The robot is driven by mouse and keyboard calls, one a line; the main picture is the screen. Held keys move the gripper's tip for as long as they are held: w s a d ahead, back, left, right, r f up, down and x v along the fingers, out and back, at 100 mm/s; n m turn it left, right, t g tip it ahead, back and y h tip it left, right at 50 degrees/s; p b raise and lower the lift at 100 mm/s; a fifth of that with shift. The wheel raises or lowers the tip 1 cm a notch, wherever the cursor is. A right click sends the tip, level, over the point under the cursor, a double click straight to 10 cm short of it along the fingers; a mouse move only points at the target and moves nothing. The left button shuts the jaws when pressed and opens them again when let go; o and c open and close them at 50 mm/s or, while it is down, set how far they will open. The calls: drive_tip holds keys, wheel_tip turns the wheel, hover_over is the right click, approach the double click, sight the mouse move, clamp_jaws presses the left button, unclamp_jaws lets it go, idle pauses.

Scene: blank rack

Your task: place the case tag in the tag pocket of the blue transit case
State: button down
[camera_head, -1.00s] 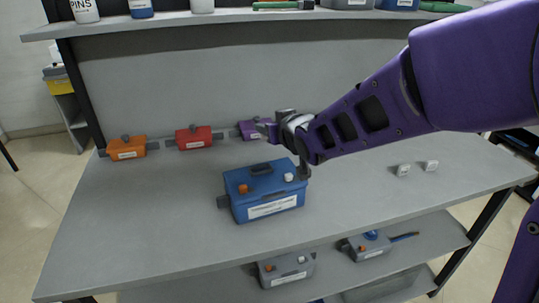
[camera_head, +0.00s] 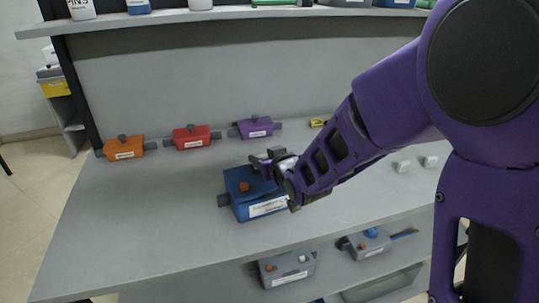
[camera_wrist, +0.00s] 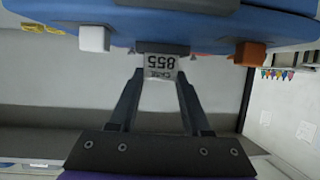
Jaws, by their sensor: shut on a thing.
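The blue transit case (camera_head: 234,183) stands on the worktop, with a white label on its front and an orange knob on top. My gripper (camera_head: 264,161) is over the top of the case, and the arm covers the case's right part. In the wrist view the case (camera_wrist: 215,24) fills the top edge, with a white knob and an orange knob. My gripper (camera_wrist: 160,74) is shut on the white case tag (camera_wrist: 160,66), which reads 855 upside down. The tag's far end meets a dark grey piece (camera_wrist: 162,48) on the case. I cannot tell whether it is inside the pocket.
Orange (camera_head: 124,148), red (camera_head: 192,138) and purple (camera_head: 255,128) cases stand along the back. Two small white blocks (camera_head: 403,167) lie right of my arm, and a yellow item (camera_head: 318,122) lies behind it. Grey cases (camera_head: 286,268) sit on the lower shelf. The worktop's left front is clear.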

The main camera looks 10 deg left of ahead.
drive_tip(key=shift+f, duration=0.15)
drive_tip(key=shift+f+b, duration=0.25)
drive_tip(key=shift+b, duration=0.05)
drive_tip(key=shift+c, duration=1.8)
unclamp_jaws()
drive_tip(key=shift+r, duration=0.1)
drive_tip(key=shift+r, duration=0.1)
drive_tip(key=shift+r+p, duration=0.2)
drive_tip(key=shift+p, duration=0.25)
drive_tip(key=p+v, duration=0.2)
drive_tip(key=v, duration=1)
